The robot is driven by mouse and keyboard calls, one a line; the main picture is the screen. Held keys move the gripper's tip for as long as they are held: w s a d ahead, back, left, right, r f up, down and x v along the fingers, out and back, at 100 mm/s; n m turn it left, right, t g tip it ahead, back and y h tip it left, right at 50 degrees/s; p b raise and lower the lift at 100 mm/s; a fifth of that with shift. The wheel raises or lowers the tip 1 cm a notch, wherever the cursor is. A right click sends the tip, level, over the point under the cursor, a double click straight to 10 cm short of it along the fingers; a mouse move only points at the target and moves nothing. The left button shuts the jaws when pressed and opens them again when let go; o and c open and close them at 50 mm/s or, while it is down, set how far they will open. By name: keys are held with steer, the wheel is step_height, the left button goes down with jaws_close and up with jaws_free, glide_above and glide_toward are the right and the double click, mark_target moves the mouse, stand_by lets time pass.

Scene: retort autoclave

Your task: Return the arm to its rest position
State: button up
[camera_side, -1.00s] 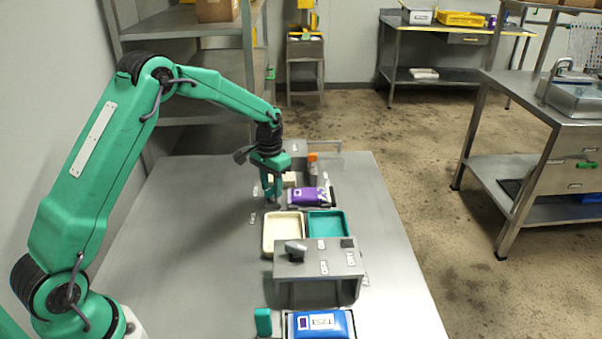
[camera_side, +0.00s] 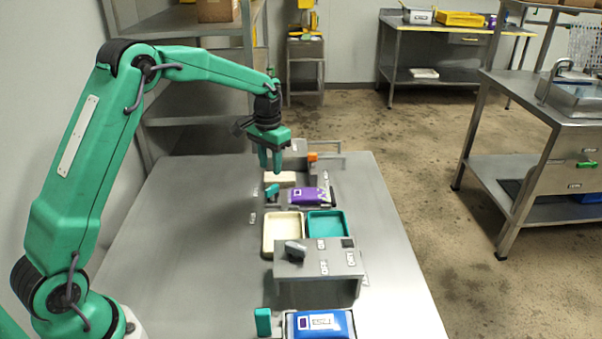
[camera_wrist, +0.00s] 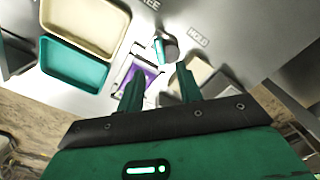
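My gripper (camera_side: 270,168) hangs pointing down above the far part of the steel table (camera_side: 190,230). In the wrist view its two fingers (camera_wrist: 160,90) are apart with nothing held between them. A small teal handle (camera_side: 271,191) stands below the fingers, apart from them; it also shows in the wrist view (camera_wrist: 159,47). A purple pouch (camera_side: 308,196) lies just right of the handle, and it shows partly behind a finger in the wrist view (camera_wrist: 140,78). My arm is bent, reaching out over the table.
A cream tray (camera_side: 269,250) and a teal tray (camera_side: 342,222) lie side by side nearer the camera. A pale block (camera_side: 280,179) is beyond the handle. The table's left side is clear.

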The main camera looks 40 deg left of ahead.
steer(key=shift+r, duration=0.2)
steer(key=shift+s+d+r, duration=0.1)
steer(key=shift+s+r, duration=0.1)
steer(key=shift+r, duration=0.15)
steer(key=s+d+r+t, duration=0.3)
steer(key=s+d+r, duration=0.2)
steer(key=s+r, duration=0.8)
steer(key=s+d+t, duration=0.1)
steer(key=s+d, duration=0.1)
steer(key=s, duration=0.6)
steer(key=s+d+t, duration=0.1)
steer(key=s, duration=0.8)
steer(key=shift+s+d+f+t, duration=0.25)
steer(key=shift+d+f+t, duration=0.05)
steer(key=shift+d, duration=0.1)
